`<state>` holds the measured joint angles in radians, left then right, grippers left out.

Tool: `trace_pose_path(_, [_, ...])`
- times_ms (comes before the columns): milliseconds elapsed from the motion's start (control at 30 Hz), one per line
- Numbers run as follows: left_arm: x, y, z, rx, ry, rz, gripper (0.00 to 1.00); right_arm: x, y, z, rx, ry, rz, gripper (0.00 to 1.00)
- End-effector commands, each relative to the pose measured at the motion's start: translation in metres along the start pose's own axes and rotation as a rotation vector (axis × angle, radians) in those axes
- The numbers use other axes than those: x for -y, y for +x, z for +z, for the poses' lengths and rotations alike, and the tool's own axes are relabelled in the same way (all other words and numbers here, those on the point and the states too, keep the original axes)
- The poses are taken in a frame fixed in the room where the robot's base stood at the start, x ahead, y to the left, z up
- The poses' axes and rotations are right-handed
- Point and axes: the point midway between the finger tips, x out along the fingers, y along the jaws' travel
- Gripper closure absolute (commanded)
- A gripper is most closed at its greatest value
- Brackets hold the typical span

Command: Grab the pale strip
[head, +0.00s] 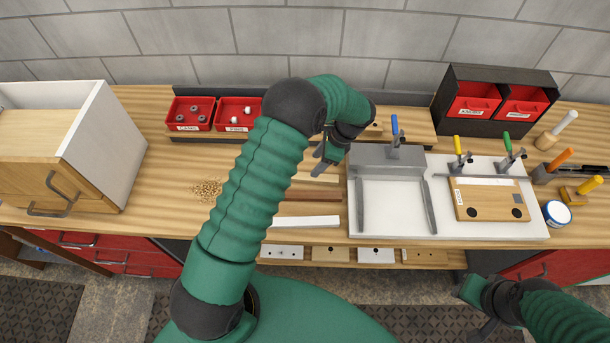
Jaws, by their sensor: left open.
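Three strips lie on the bench in the middle: a thin pale wood strip (321,180), a dark brown strip (313,195) and a thicker white strip (305,222) nearest the front edge. My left gripper (322,163) is open and empty, pointing down just behind the pale wood strip. My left arm crosses in front of the left ends of the strips and may hide part of them. My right gripper (474,308) is low at the right, in front of the bench and away from the strips; its jaw state is unclear.
A white board with a grey metal fixture (395,158) and clamps stands right of the strips. Red bins (190,113) sit at the back left, and a wooden drawer box (75,150) is far left. A pile of pellets (206,190) lies left of my arm.

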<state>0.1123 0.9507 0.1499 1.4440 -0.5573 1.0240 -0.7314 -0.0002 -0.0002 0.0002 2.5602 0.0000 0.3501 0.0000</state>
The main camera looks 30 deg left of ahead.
Motion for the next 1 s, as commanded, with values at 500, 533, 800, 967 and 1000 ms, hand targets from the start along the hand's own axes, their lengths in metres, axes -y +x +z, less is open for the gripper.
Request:
trace_pose_path(500, [-0.002, 0.078, 0.003, -0.001, -0.002, 0.000, 0.47, 0.000, -0.030, -0.007, 0.000, 0.000, 0.000, 0.64])
trace_pose_path(533, [-0.002, 0.082, 0.002, -0.002, -0.003, 0.001, 0.47, 0.000, -0.030, -0.007, 0.000, 0.000, 0.000, 0.64])
trace_pose_path(800, [-0.001, 0.085, 0.001, -0.002, -0.003, -0.001, 0.53, 0.000, -0.029, -0.007, 0.000, 0.000, 0.000, 0.64])
trace_pose_path(967, [-0.001, 0.085, 0.001, -0.002, -0.003, -0.001, 0.73, 0.000, -0.029, -0.007, 0.000, 0.001, 0.000, 0.64])
trace_pose_path(1000, [-0.001, 0.085, 0.002, -0.002, -0.003, -0.001, 0.79, 0.000, -0.029, -0.007, 0.000, 0.001, 0.000, 0.64])
